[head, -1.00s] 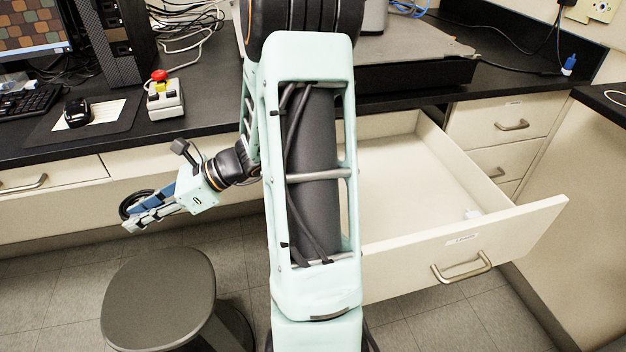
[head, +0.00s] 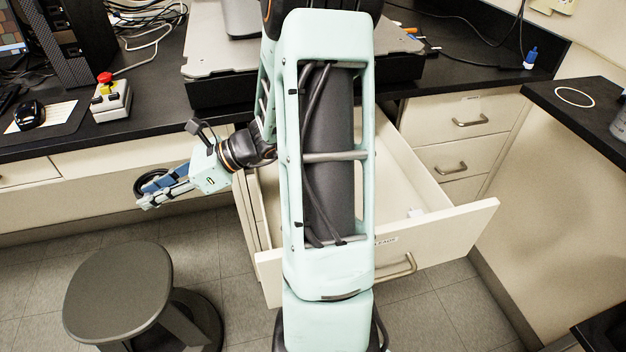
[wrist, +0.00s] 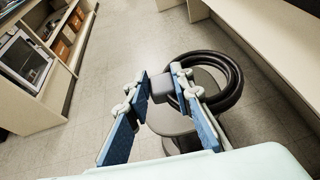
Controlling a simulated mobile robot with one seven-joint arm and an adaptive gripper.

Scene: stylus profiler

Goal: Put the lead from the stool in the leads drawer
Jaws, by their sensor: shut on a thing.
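The lead is a black coil (head: 139,186), held at my gripper (head: 150,197) above the floor, beyond the stool (head: 117,290). In the wrist view my gripper (wrist: 161,82) is shut on a dark block-like part of the lead, and the coil (wrist: 236,82) hangs to the right of the fingers. The stool (wrist: 170,122) shows below them with a bare seat. The leads drawer (head: 450,235) is pulled open, right of my gripper. My arm hides its middle and part of its label.
The black bench top (head: 150,107) runs above the drawer, with a red-buttoned box (head: 110,98) and a grey instrument plate (head: 215,57). Closed drawers (head: 468,121) stand right of the open one. A side counter (head: 590,110) is at the right. Floor is clear between stool and drawer.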

